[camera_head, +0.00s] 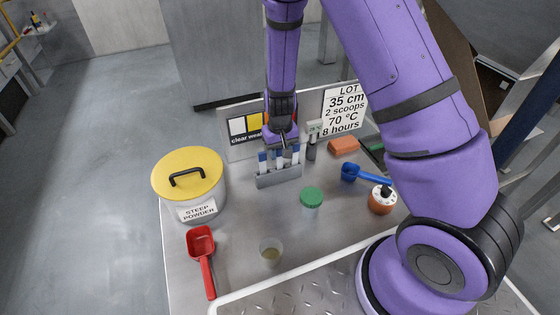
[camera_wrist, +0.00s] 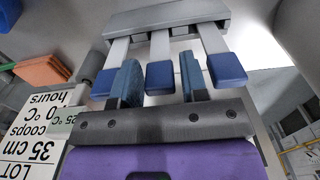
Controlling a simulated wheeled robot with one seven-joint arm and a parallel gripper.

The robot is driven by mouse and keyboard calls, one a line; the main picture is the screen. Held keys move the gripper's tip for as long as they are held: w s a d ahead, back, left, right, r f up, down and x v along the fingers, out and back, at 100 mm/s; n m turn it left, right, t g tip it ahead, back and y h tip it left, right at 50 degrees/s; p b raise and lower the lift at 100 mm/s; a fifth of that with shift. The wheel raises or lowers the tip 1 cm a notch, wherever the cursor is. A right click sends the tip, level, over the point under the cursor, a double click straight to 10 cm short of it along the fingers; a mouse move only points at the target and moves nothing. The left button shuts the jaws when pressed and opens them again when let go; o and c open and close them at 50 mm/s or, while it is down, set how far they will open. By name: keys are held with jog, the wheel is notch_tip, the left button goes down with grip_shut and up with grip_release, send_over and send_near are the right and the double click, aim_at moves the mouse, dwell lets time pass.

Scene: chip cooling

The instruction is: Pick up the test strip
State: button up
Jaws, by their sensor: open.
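Three white test strips with blue ends stand in a grey rack (camera_head: 280,177). In the wrist view the rack (camera_wrist: 165,17) is at the top, with a left strip (camera_wrist: 107,82), a middle strip (camera_wrist: 160,76) and a right strip (camera_wrist: 226,67). My gripper (camera_wrist: 160,80) is open, its two dark blue fingers on either side of the middle strip's blue end, with small gaps showing. In the head view my gripper (camera_head: 284,145) is right at the strips' tops and partly hides them.
A sign board (camera_head: 245,125) stands close behind the rack. A green-lidded jar (camera_head: 312,196), a blue scoop (camera_head: 365,174) and an orange block (camera_head: 344,145) are to the right.

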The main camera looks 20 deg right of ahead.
jog(key=shift+f, duration=0.5)
grip_shut()
jog(key=shift+r, duration=0.1)
